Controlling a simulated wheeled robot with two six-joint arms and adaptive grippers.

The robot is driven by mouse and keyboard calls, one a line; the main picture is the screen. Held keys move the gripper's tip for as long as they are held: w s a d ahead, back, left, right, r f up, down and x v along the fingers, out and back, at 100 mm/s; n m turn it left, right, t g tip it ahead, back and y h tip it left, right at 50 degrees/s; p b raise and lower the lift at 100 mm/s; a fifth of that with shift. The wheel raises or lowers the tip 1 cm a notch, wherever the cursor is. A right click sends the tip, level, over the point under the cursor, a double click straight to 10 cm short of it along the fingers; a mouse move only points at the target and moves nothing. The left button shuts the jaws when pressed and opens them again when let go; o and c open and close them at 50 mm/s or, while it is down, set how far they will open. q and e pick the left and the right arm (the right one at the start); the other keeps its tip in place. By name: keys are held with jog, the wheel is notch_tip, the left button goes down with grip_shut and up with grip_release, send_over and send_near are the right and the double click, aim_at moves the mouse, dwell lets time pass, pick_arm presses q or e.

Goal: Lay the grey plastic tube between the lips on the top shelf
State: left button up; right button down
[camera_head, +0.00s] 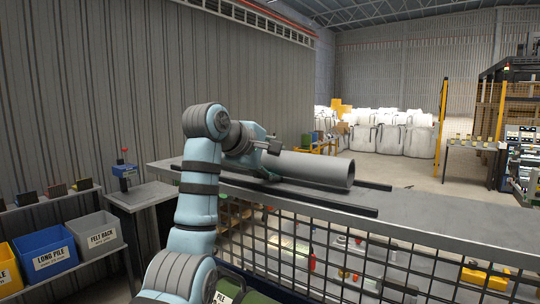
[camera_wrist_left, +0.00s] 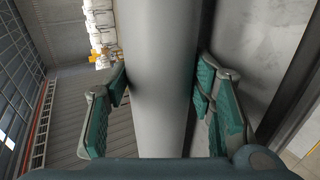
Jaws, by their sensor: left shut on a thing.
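The grey plastic tube (camera_head: 315,169) lies lengthwise over the top shelf (camera_head: 425,217), its open end toward the right. My left gripper (camera_head: 268,147) is shut around the tube toward its far-left end. In the left wrist view the tube (camera_wrist_left: 160,50) runs between the teal finger pads of the left gripper (camera_wrist_left: 160,95). The front lip (camera_head: 310,200) is a dark bar on the near side of the tube. The back lip (camera_head: 373,186) shows past the tube's open end; the tube hides the rest. I cannot tell whether the tube touches the shelf. My right gripper is not in view.
A wire mesh panel (camera_head: 370,262) stands below the shelf's front edge. Labelled bins, a blue one (camera_head: 45,255) and a grey one (camera_head: 95,236), stand at the lower left. The shelf is bare to the right. White bulk bags (camera_head: 405,138) stand far behind.

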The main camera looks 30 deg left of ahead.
pick_arm(q)
jog(key=shift+s+f, duration=0.15)
jog(key=shift+f, duration=0.15)
jog(key=shift+v, duration=0.8)
jog(key=o, duration=0.9)
jog(key=shift+s+r, duration=0.1)
jog(key=shift+s, duration=0.1)
jog(key=o, duration=0.3)
jog(key=shift+o, duration=1.2)
jog(key=shift+w, duration=0.15)
jog(key=shift+d, duration=0.1)
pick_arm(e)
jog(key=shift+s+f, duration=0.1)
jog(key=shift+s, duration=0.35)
